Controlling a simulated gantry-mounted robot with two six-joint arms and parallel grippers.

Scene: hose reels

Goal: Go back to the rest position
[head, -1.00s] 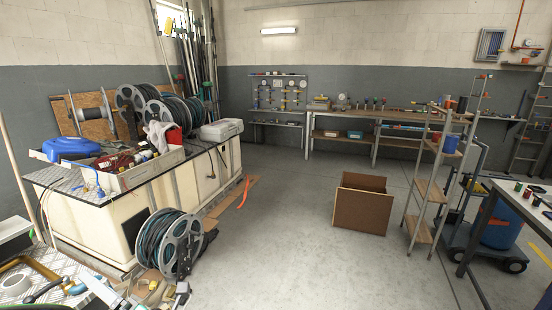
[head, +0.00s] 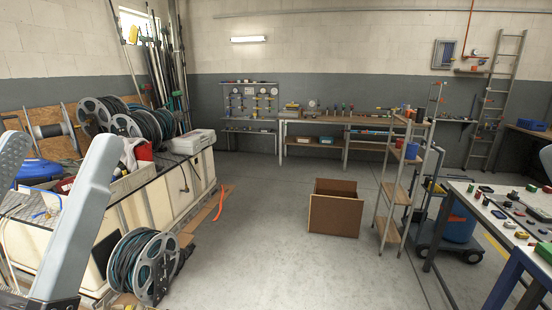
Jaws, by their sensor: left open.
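My left arm comes in at the left of the head view as grey links in front of the bench. My left gripper (head: 54,302) is at the lower left edge, mostly cut off by the frame. It is open, and I see nothing held in it. A small grey part of my right arm shows at the right edge; the right gripper is out of view. A hose reel (head: 145,265) stands on the floor beside the bench, apart from my arm. More hose reels (head: 138,122) stand on the bench.
The cream bench (head: 150,208) runs along the left. An open brown box (head: 334,215) stands on the floor, with a wooden shelf ladder (head: 392,190) to its right. A work table (head: 480,210) with small parts is at the right. The middle floor is clear.

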